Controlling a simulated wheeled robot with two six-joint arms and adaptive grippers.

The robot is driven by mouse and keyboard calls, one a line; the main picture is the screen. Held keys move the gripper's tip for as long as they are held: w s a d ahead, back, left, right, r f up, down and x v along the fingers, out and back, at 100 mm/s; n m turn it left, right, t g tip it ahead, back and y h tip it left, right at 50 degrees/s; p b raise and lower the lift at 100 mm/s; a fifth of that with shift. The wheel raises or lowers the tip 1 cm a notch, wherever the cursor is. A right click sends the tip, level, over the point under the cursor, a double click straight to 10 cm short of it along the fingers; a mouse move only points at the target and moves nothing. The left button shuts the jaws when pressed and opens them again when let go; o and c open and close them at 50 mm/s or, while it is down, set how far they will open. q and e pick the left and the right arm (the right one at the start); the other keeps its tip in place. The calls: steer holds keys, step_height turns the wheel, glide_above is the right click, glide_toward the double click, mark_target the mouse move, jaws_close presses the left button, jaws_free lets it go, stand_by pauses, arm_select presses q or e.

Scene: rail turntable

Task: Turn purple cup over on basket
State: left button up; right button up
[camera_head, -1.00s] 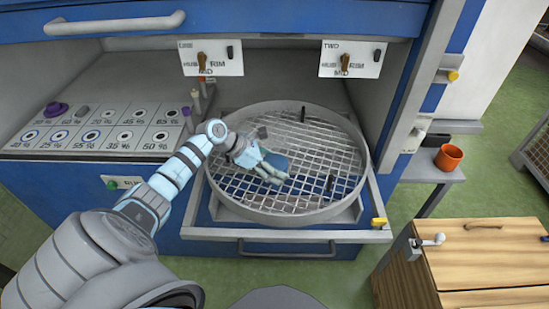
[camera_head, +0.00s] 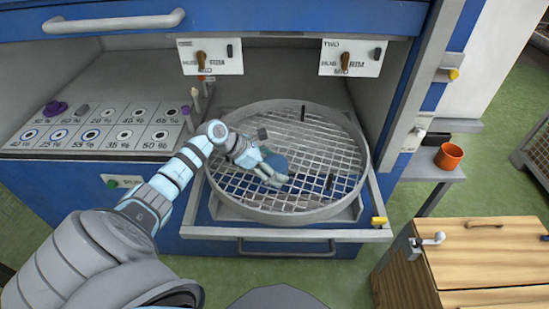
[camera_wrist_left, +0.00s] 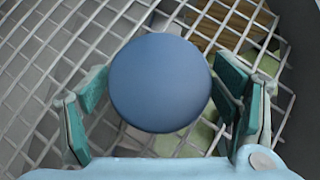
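The round metal mesh basket (camera_head: 355,150) sits on a pulled-out tray in the blue cabinet. A round, blue, flat-faced object (camera_head: 277,161), possibly the cup, is at the basket's mesh beside my left gripper (camera_head: 268,174). In the left wrist view this blue object (camera_wrist_left: 160,82) lies between my left gripper's two teal fingers (camera_wrist_left: 160,98). A gap shows on its left side and a very narrow one on its right, so the gripper looks open around it. The object's sides are hidden. A small purple item (camera_head: 56,108) sits on the panel at left. My right gripper is out of view.
Dark upright pegs (camera_head: 331,181) stand in the basket. An orange cup (camera_head: 449,156) stands on a small side shelf at right. A wooden cabinet (camera_head: 490,260) is at front right. Two switch plates (camera_head: 352,59) hang above the basket.

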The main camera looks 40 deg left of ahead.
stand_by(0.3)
arm_select(q)
steer(key=shift+s+a+r, duration=0.25)
steer(key=shift+r, duration=0.05)
steer(key=v, duration=1.1)
